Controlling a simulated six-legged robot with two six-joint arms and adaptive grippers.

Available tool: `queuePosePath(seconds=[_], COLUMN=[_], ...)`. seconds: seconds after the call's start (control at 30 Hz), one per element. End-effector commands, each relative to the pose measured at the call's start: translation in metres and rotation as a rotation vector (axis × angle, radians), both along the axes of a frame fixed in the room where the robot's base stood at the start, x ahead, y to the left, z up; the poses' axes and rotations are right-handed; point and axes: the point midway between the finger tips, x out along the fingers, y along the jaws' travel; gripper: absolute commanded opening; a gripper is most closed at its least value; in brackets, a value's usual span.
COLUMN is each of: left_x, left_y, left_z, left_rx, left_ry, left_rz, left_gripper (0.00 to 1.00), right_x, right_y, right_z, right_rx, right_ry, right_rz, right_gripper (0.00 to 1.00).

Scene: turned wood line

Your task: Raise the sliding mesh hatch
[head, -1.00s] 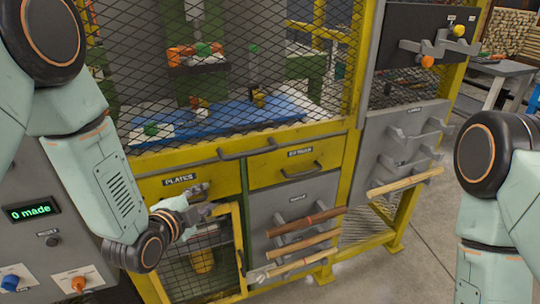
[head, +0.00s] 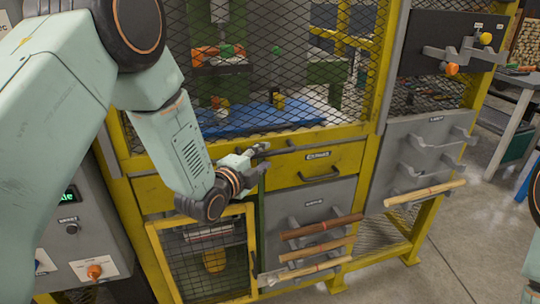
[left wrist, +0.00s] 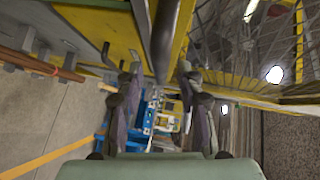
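The sliding mesh hatch (head: 290,75) is a dark diamond-wire panel on the front of the yellow-framed machine. It looks down, and its lower edge meets the yellow rail. A long grey handle bar (head: 297,150) runs along its bottom. My left gripper (head: 262,157) is at the left part of this bar. In the left wrist view my left gripper (left wrist: 158,76) has its fingers apart, with the dark bar (left wrist: 162,35) lying between them. I cannot tell whether the fingers touch it. My right gripper is out of view.
Below the bar are a yellow drawer (head: 317,166) with a handle and a mesh-fronted lower door (head: 208,262). Wooden rods (head: 322,227) rest on brackets that jut out. A control box (head: 75,235) stands at the left. Open floor (head: 465,240) lies at the right.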

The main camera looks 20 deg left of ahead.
Motion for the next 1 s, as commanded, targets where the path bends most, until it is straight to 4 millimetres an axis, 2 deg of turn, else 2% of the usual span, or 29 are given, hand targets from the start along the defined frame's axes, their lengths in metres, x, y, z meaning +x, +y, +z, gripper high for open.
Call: queuePosePath(seconds=[0.1,0.3,0.63,1.0], left_x=[0.015,0.029,0.031,0.031], left_y=[-0.004,-0.009,-0.011,-0.011], left_z=[-0.003,-0.005,-0.005,-0.004], left_rx=[0.0,-0.001,-0.001,-0.001], left_ry=[-0.001,0.001,0.002,0.001], left_rz=[-0.002,-0.003,-0.005,-0.004], left_gripper=[0.37,0.37,0.37,0.05], right_x=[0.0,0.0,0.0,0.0], right_y=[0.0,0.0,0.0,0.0], right_z=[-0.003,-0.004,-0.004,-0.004], right_rx=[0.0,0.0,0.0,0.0], right_ry=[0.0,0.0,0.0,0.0], right_rz=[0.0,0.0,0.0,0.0], right_gripper=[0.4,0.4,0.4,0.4])
